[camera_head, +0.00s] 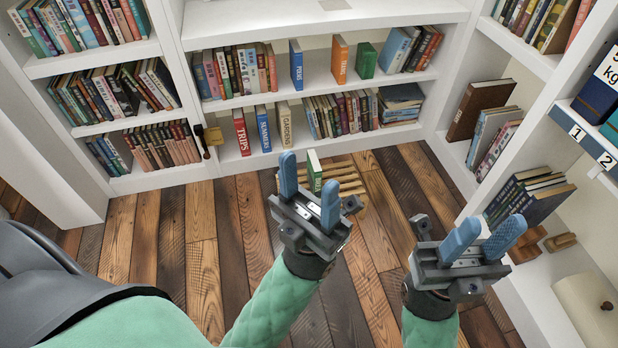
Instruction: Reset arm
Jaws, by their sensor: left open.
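My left gripper (309,178) is in the middle of the view, above the plank floor, with its two blue fingers spread apart. A green book with white page edges (314,168) shows between and beyond these fingers, standing upright by a slatted wooden rack (346,172). The gripper hides the book's lower part, and I see no finger closed on it. My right gripper (492,228) is at the lower right, with its blue fingers apart and nothing visible between them. Both arms have green padded sleeves.
White bookcases with several books stand at the left, back (300,88) and right. A blue book (296,64), an orange book (339,60) and a green book (366,61) stand apart on the back shelf. The right bookcase (540,285) is close to my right gripper. Plank floor (200,225) is clear at left.

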